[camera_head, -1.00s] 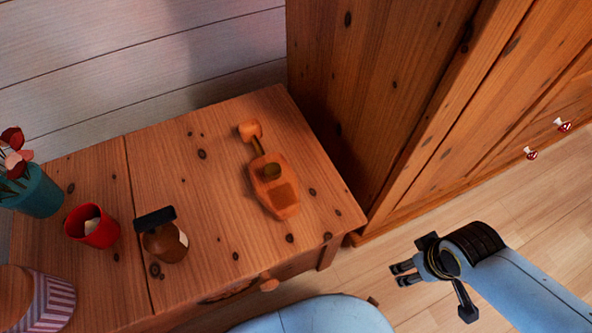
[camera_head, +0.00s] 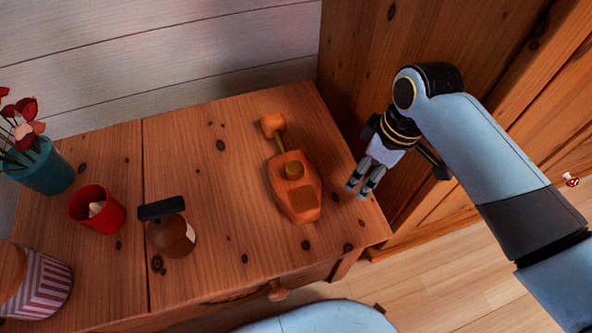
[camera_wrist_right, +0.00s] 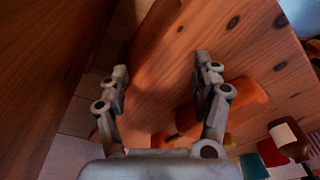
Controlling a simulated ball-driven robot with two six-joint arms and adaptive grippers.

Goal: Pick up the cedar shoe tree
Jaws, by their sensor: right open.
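The cedar shoe tree (camera_head: 296,186) lies on the wooden dresser top, its orange-brown body toward the front and its small heel block toward the wall. A brass-coloured knob sits on its body. My right gripper (camera_head: 359,191) is open and empty, just right of the shoe tree over the dresser's right end, apart from it. In the right wrist view the two fingers (camera_wrist_right: 163,78) are spread, and the shoe tree (camera_wrist_right: 247,100) shows beyond and partly behind the right finger. My left gripper is not in view.
A wooden wardrobe (camera_head: 350,60) rises close on the right.

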